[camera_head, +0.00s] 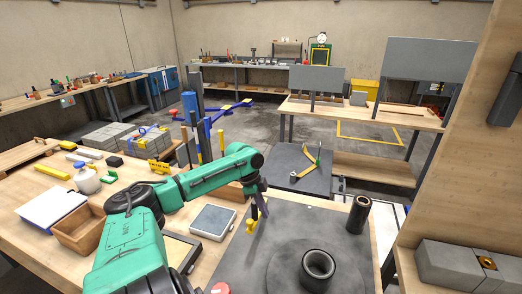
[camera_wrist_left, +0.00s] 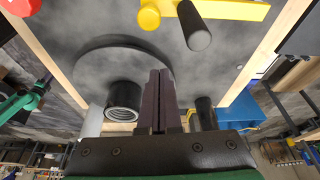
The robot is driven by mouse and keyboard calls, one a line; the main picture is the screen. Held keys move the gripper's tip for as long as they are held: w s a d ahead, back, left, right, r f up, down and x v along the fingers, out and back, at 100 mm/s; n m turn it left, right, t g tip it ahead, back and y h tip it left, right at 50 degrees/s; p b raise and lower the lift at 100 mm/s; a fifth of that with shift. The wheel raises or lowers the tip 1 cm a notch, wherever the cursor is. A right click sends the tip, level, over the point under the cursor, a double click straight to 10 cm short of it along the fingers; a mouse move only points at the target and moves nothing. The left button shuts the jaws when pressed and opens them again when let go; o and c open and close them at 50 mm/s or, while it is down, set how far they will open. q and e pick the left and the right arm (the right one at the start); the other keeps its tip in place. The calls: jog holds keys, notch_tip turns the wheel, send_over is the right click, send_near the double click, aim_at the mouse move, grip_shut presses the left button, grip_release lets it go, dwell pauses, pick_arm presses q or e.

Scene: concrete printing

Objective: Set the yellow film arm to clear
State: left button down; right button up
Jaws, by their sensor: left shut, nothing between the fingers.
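The yellow film arm (camera_head: 251,225) stands at the left part of a grey machine top in the head view, partly hidden by my left gripper. In the left wrist view the yellow film arm (camera_wrist_left: 235,10) is a bar along the top edge, with a dark round handle (camera_wrist_left: 196,32) sticking out from it. My left gripper (camera_head: 259,212) points down close beside the film arm. In the wrist view my left gripper (camera_wrist_left: 159,75) is shut and empty, with a visible gap between its tips and the handle. My right gripper is not in view.
A round plate carries a dark ring (camera_head: 318,266). A black roll (camera_head: 358,214) stands upright to its right. A red button (camera_head: 220,288) sits at the near edge. A wooden bin (camera_head: 82,228) and a grey-topped tray (camera_head: 213,220) lie to the left.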

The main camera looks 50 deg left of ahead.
pick_arm(q)
jog(key=v, duration=0.6)
jog(key=shift+s, duration=0.3)
jog(key=shift+s+a, duration=0.1)
jog(key=shift+s, duration=0.05)
